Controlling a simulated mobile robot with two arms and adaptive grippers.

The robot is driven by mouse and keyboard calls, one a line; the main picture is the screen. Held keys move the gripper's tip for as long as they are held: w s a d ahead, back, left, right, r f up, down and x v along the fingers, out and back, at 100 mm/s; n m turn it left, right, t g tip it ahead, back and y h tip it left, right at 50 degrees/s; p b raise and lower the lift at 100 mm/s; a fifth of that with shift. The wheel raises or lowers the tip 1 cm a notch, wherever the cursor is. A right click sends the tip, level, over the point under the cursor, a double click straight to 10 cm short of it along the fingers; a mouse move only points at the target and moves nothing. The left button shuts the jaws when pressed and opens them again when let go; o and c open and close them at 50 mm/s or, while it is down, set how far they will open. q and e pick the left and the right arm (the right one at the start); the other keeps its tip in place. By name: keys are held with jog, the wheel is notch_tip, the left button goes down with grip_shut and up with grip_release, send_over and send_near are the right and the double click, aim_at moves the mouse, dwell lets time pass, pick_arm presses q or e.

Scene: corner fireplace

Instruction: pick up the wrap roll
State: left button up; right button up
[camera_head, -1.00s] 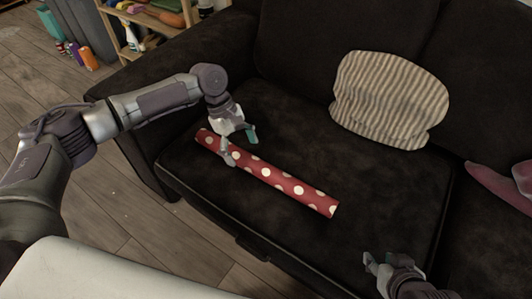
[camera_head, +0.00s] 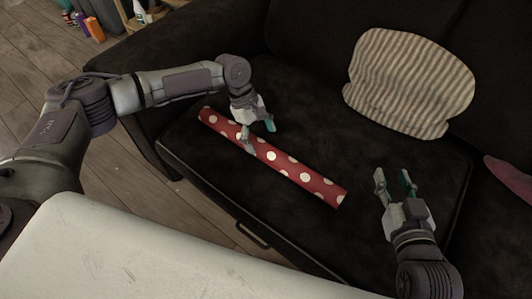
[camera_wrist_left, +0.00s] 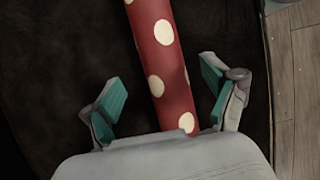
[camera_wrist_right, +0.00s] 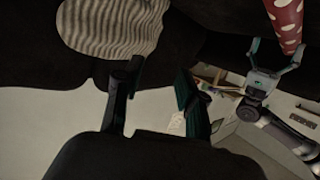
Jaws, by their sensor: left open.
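The wrap roll (camera_head: 300,172) is a long red tube with white dots, lying on the dark sofa seat. My left gripper (camera_head: 258,133) is over its left half, fingers apart, one on each side of the roll. In the left wrist view the roll (camera_wrist_left: 163,65) runs between the open teal-padded fingers (camera_wrist_left: 160,100), with gaps on both sides. My right gripper (camera_head: 393,180) is open and empty above the seat, to the right of the roll's right end. In the right wrist view its fingers (camera_wrist_right: 155,85) are apart with nothing between them.
A striped cushion (camera_head: 410,82) leans on the sofa back, behind my right gripper. A reddish cushion (camera_head: 508,174) is at the right edge. The sofa (camera_head: 320,110) has an arm at left. A shelf with bottles (camera_head: 141,14) stands behind that arm.

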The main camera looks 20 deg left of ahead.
aim_at(264, 146)
pick_arm(q)
jog(key=shift+s+d+f, duration=0.1)
jog(key=shift+f, duration=0.2)
jog(key=b+x, duration=0.2)
jog(key=x, duration=0.2)
jog(key=shift+s+f+b, duration=0.1)
jog(key=shift+f+b, duration=0.05)
jog(key=shift+b, duration=0.15)
jog(key=shift+d+f, duration=0.15)
jog(key=c, duration=1.4)
jog(key=shift+o, duration=0.2)
pick_arm(e)
notch_tip(264, 146, up, 11)
jog(key=a+t+y, duration=0.1)
jog(key=t+y, duration=0.1)
jog(key=t, duration=0.5)
jog(key=shift+a+y, duration=0.3)
jog(key=shift+a, duration=0.05)
jog(key=shift+w, duration=0.15)
